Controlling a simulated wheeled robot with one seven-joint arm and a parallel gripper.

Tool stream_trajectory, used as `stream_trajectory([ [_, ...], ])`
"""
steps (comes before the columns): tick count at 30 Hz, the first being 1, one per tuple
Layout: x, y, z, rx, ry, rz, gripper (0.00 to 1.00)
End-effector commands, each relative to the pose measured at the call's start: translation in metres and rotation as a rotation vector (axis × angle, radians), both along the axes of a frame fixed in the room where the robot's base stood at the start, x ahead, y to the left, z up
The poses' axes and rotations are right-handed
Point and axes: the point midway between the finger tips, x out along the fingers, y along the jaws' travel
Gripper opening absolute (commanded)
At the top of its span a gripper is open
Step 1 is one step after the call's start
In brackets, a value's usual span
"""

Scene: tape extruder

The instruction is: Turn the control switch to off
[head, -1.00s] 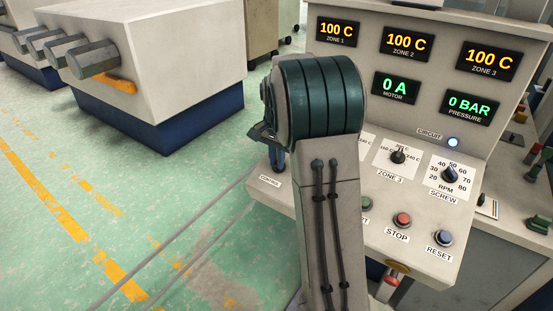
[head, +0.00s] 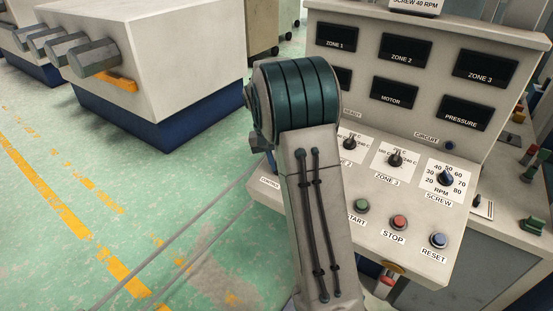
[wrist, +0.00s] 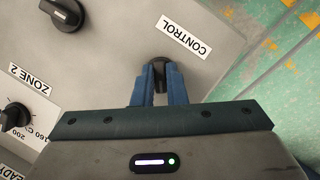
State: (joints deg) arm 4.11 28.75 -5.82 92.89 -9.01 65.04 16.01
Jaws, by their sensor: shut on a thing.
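The control switch (wrist: 160,63) is a black knob on the grey panel. It shows in the wrist view beside the CONTROL label (wrist: 185,36). My gripper (wrist: 159,74) is shut on it, with one blue finger on each side of the knob. In the head view the CONTROL label (head: 270,184) shows at the panel's left end, but my arm hides the switch and my gripper.
Another black knob (wrist: 63,13) and the ZONE 2 knob (wrist: 15,116) lie left in the wrist view. The START (head: 362,205), STOP (head: 399,222) and RESET (head: 438,240) buttons are right of my arm. The displays (head: 404,49) and CIRCUIT lamp (head: 448,145) are dark. Green floor is open left.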

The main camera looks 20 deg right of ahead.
Motion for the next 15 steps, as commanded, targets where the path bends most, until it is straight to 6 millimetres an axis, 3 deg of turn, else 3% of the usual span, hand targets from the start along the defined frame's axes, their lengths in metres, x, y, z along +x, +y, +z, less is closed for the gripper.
stream_trajectory([
  [15, 0.0008, 0.0024, 0.0012, -0.093, 0.137, 0.463, 0.0],
])
